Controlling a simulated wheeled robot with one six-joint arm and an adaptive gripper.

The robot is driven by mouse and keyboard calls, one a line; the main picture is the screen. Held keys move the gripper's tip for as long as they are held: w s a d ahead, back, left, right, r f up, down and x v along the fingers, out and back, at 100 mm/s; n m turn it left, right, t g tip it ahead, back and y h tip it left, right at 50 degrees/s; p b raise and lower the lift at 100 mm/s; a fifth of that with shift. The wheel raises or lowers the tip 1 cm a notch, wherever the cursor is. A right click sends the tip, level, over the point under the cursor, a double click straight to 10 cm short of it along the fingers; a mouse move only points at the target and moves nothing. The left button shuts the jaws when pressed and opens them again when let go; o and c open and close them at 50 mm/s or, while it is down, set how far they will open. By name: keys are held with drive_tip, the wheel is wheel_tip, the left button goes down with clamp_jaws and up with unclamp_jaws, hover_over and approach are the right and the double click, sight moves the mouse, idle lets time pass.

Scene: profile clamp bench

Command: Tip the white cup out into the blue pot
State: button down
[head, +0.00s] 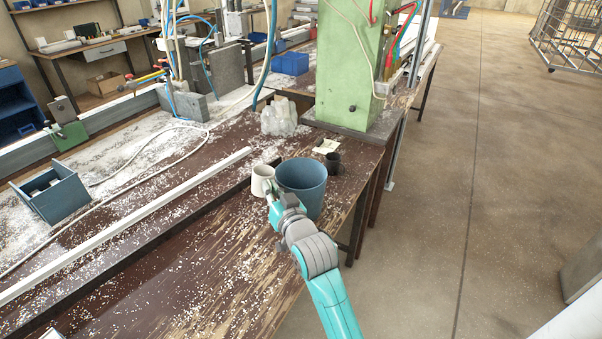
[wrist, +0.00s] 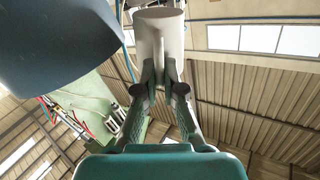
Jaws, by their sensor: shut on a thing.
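The white cup (head: 262,178) is upright just left of the blue pot (head: 303,184), close to its rim, in the head view. The pot is a wide, open blue vessel on the worn brown bench. My gripper (head: 273,199) is at the near side of the cup. In the wrist view the cup (wrist: 160,32) is at the fingertips of my gripper (wrist: 160,88), which is shut on it, apparently at a narrow part like a handle. The pot's dark blue side (wrist: 50,35) fills the upper left there. The inside of the cup is hidden.
A small dark cup (head: 333,163) and a pale paper (head: 326,146) lie behind the pot. Cloudy clear containers (head: 280,118) stand farther back, before a green machine column (head: 348,60). A long white profile (head: 130,222) runs along the left. The bench's right edge is near the pot.

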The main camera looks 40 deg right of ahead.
drive_tip(key=s+d+r+m, duration=0.1)
drive_tip(key=d+r+m, duration=0.2)
drive_tip(key=m, duration=0.6)
drive_tip(key=shift+d, duration=1)
drive_tip(key=shift+s+f+m, duration=0.15)
drive_tip(key=shift+f+m, duration=0.05)
drive_tip(key=shift+m, duration=0.3)
drive_tip(key=shift+d+r+m, duration=0.2)
drive_tip(key=shift+r+m, duration=0.05)
drive_tip(key=shift+m, duration=0.65)
drive_tip(key=shift+s+d+r+m, duration=0.15)
drive_tip(key=shift+s+d+m, duration=0.05)
drive_tip(key=shift+d+m, duration=0.6)
drive_tip(key=shift+d+f+m+p, duration=0.2)
drive_tip(key=shift+f+m+p, duration=0.3)
drive_tip(key=shift+m, duration=0.5)
